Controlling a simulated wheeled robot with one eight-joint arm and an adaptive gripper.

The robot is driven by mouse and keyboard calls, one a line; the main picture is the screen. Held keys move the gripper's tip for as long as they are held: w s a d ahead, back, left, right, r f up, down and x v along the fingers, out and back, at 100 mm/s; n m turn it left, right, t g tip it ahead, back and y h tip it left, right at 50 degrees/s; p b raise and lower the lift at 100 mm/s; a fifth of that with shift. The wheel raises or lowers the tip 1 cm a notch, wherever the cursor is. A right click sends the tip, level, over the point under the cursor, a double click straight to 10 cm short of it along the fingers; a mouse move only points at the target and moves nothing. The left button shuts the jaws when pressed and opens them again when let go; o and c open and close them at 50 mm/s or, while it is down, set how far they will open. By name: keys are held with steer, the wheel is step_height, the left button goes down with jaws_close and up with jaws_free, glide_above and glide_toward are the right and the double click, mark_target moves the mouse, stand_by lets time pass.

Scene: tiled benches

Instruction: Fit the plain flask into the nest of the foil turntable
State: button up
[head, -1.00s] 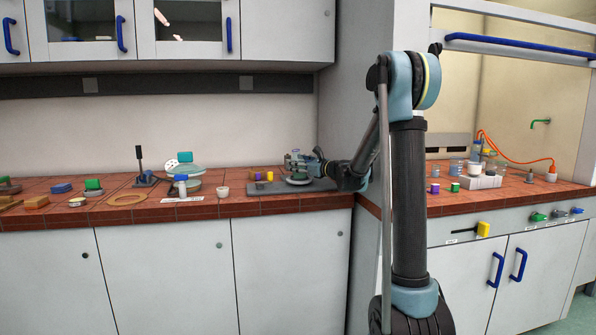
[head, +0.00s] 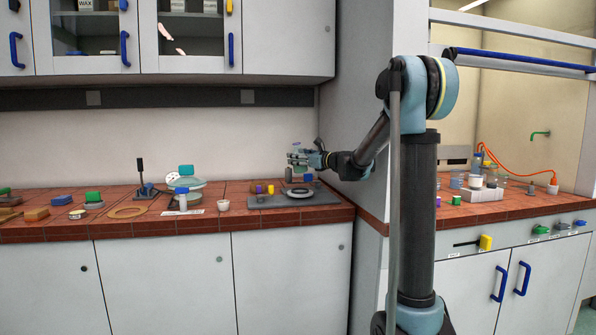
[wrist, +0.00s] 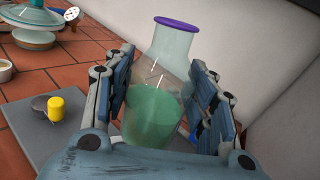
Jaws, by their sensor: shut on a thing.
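My gripper (wrist: 162,95) is shut on a clear flask (wrist: 152,115) with a purple rim and green contents. In the wrist view the flask stands between the two jaws, leaning a little in the picture. In the head view my gripper (head: 302,158) holds the flask, small there, above a grey mat (head: 262,202) on the bench. A round, pale-ringed disc (head: 299,194), which looks like the turntable, lies on that mat below the gripper, apart from the flask. Its nest is too small to make out, and the disc is hidden in the wrist view.
A white cup (head: 224,205) stands left of the mat. Several vessels stand on the right bench.

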mark_target(300, 172)
steer(key=shift+r, duration=0.55)
steer(key=shift+w+d+f+m, duration=0.1)
steer(key=shift+f+m, duration=0.25)
steer(key=shift+f, duration=1)
steer(key=shift+w+d+f+m, duration=0.1)
steer(key=shift+f+m, duration=0.2)
steer(key=shift+f, duration=1)
steer(key=shift+w+d+f+m, duration=0.1)
steer(key=shift+f+m, duration=0.25)
steer(key=shift+f, duration=1)
steer(key=shift+f, duration=1)
steer(key=o, duration=1.4)
steer(key=shift+s, duration=0.1)
steer(key=shift+d, duration=0.1)
steer(key=v, duration=0.7)
steer(key=shift+s+d+f, duration=0.15)
steer(key=shift+f, duration=0.1)
